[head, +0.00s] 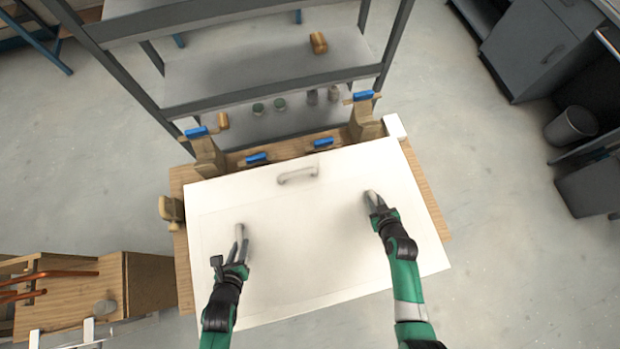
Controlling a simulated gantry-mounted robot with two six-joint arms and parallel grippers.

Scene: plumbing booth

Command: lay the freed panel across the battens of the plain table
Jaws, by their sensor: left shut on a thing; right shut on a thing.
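A large white panel (300,235) with a grey handle (298,175) near its far edge covers most of a wooden table (425,190) and sits slightly turned on it. My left gripper (240,245) is over the left part of the panel and shut on it. My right gripper (371,200) is over the right part, also shut on it. The exact grip points are hidden under the fingers. I cannot tell whether the panel rests on the table or hangs above it. A white bar end (395,126) sticks out past the panel's far right corner.
Clamps with blue handles (257,158) line the table's far edge, and a wooden block (170,209) is at its left. A grey shelf rack (265,70) stands behind. A wooden bench (75,290) with copper pipes (40,275) is at lower left.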

